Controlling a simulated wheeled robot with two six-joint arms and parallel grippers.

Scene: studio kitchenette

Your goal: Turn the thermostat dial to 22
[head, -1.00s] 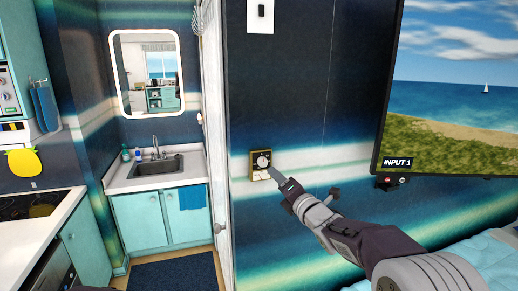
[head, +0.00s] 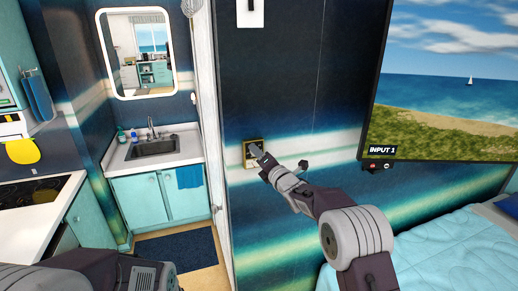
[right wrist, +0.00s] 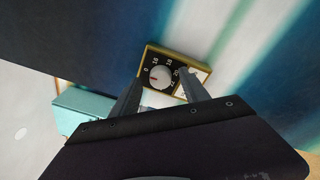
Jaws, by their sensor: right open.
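The thermostat (head: 252,144) is a small box with a gold frame, fixed on the pale band of the dark wall. In the right wrist view its black face shows white numbers and a round light dial (right wrist: 160,77) with a red mark. The mark lies on the dial's left part; its exact reading is too small to tell. My right gripper (head: 258,152) is at the thermostat and partly hides it. In the right wrist view the open fingers (right wrist: 160,80) stand either side of the dial with nothing held between them; contact cannot be told. My left gripper is out of view.
A light switch (head: 250,12) is above the thermostat. A television (head: 440,95) hangs on the wall at right, above a blue bed (head: 430,250). A sink counter (head: 125,160) and a hob (head: 30,190) are at left. A dark mat (head: 180,252) lies on the floor.

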